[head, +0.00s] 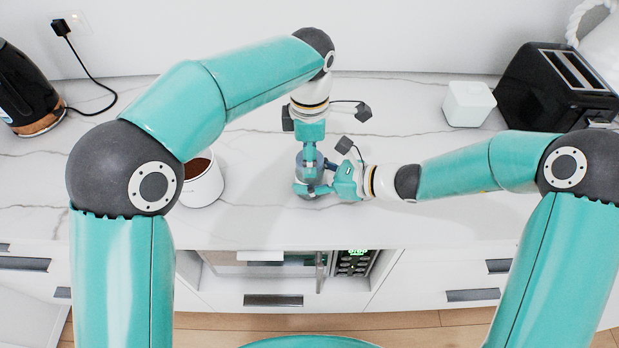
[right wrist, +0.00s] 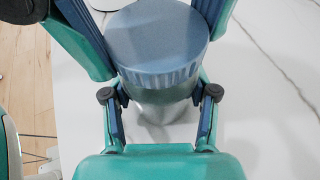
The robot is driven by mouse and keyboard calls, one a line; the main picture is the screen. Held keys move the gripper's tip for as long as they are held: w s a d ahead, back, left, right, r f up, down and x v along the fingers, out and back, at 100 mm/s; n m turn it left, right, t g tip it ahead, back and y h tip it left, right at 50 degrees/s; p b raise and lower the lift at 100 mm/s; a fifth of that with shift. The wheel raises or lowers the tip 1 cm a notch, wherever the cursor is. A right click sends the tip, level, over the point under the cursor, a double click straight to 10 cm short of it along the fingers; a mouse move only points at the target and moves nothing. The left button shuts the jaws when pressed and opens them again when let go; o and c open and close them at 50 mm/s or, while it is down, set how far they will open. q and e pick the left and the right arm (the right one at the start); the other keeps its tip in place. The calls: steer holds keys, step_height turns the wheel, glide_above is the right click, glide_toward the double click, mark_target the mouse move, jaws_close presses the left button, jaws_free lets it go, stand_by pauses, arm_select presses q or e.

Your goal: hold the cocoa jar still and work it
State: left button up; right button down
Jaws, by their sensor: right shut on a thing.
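The cocoa jar, a grey cylinder with a ribbed blue lid, stands on the marble counter. In the right wrist view its lid (right wrist: 158,38) and body (right wrist: 165,108) fill the middle. My right gripper (head: 325,189) comes in from the right, low at the jar, and is shut on its body. My left gripper (head: 310,168) points down from above, with its fingers on either side of the lid. In the head view the grippers largely hide the jar.
A white canister (head: 206,187) with brown contents stands open just left of the jar. A black kettle (head: 22,85) is at far left. A white box (head: 468,104) and a black toaster (head: 550,95) stand at the back right. The counter's front edge is close.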

arm_select(q)
steer(key=c, duration=0.4)
steer(key=shift+o, duration=0.2)
steer(key=m, duration=1.9)
steer(key=shift+w+m, duration=0.1)
steer(key=shift+m, duration=0.3)
steer(key=m, duration=0.6)
steer(key=shift+f, duration=0.1)
steer(key=m, duration=0.4)
steer(key=shift+m, duration=0.3)
steer(key=m, duration=1)
steer(key=shift+m, duration=0.3)
arm_select(e)
steer(key=shift+s, duration=0.1)
arm_select(q)
steer(key=o, duration=1.4)
step_height(320, 180, up, 12)
steer(key=shift+f, duration=0.1)
